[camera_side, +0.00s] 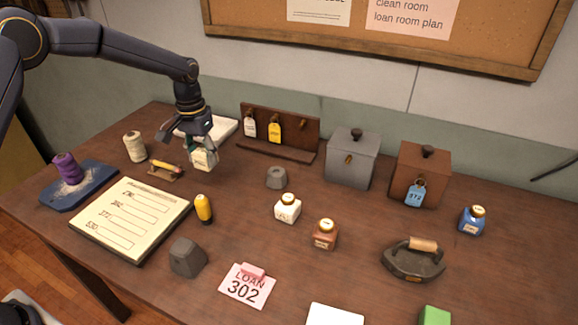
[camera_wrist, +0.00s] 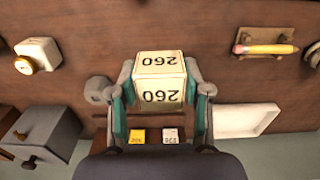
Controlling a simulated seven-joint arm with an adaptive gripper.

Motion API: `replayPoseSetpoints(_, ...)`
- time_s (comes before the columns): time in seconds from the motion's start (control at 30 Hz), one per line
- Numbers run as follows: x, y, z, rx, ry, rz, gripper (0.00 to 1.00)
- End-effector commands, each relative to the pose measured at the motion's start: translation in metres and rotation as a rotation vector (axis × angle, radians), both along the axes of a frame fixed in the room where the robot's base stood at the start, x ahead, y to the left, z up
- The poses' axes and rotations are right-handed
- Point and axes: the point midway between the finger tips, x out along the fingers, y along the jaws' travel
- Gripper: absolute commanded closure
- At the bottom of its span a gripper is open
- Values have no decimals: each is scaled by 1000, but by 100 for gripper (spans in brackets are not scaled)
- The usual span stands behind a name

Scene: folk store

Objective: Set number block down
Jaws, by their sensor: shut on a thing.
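The number block (camera_side: 204,159) is a cream cube. The wrist view shows it (camera_wrist: 160,80) with "260" printed on two faces. My gripper (camera_side: 203,148) is shut on it, with one teal-padded finger on each side; the fingers also show in the wrist view (camera_wrist: 160,100). In the side view the block hangs at the fingertips, in front of the white tray (camera_side: 212,130) and right of the pencil on its rest (camera_side: 167,171). Whether its underside touches the table I cannot tell.
A grey weight (camera_side: 276,177) and a white ink bottle (camera_side: 287,208) stand to the right. A key rack (camera_side: 290,140) is behind. Bare table (camera_side: 235,190) lies between the block and the grey weight.

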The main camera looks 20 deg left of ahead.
Motion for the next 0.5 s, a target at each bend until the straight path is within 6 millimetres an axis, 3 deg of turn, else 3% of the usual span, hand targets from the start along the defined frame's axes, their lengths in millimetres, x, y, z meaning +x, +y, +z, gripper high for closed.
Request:
replayPoseSetpoints(0.1, 28, -1, -19, 0, 5, -1, 86)
replayPoseSetpoints(0.23, 49, -1, -44, 0, 3, -1, 86)
replayPoseSetpoints(0.5, 67, -2, -65, 0, 2, -1, 86)
